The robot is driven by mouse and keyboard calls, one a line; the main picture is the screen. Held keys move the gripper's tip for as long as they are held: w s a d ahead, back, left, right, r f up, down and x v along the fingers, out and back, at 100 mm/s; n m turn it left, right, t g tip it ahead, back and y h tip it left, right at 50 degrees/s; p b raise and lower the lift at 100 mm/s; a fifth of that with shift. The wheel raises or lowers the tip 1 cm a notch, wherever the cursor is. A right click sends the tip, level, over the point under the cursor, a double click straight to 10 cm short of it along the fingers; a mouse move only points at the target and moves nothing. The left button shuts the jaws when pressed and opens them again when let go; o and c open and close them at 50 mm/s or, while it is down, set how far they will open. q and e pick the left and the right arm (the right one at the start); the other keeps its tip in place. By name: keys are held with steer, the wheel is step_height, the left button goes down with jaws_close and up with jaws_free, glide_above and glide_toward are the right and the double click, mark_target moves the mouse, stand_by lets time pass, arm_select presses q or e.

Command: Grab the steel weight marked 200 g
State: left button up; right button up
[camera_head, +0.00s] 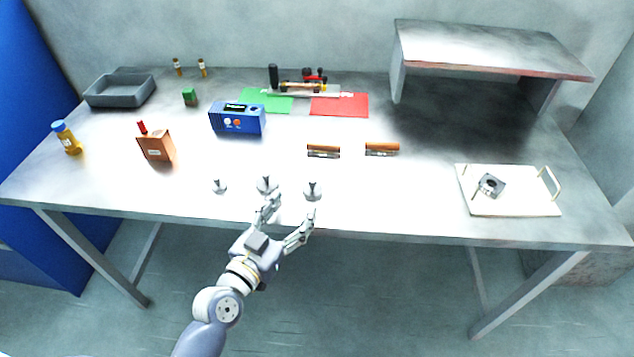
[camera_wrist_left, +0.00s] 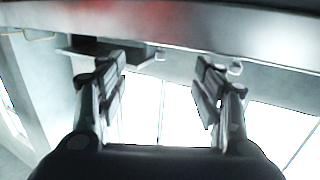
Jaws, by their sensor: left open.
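Three small steel weights with knobs stand in a row near the table's front edge in the head view: a left one (camera_head: 219,187), a middle one (camera_head: 266,186) and a right one (camera_head: 312,191). Their markings are too small to read, so I cannot tell which is 200 g. My left gripper (camera_head: 290,210) is open and empty at the front edge, its fingers pointing toward the middle and right weights. In the left wrist view the open fingers (camera_wrist_left: 158,78) are spread with nothing between them. My right gripper is not in view.
The steel table (camera_head: 400,205) has free room right of the weights. Two wooden-handled tools (camera_head: 323,149) (camera_head: 382,147) lie behind them. A raised shelf (camera_head: 480,50) is back right.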

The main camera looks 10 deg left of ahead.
mark_target(311, 185)
arm_select(q)
steer(key=x, duration=0.3)
steer(key=shift+w+d+r+p, duration=0.1)
steer(key=shift+w+r+p, duration=0.05)
steer(key=shift+w+p, duration=0.2)
steer(key=shift+w+d, duration=0.2)
steer(key=shift+w, duration=0.35)
steer(key=x, duration=0.4)
steer(key=shift+w+a+p, duration=0.1)
steer(key=shift+p, duration=0.25)
steer(key=shift+w+f, duration=0.3)
steer(key=shift+w, duration=0.15)
steer(key=c, duration=1.3)
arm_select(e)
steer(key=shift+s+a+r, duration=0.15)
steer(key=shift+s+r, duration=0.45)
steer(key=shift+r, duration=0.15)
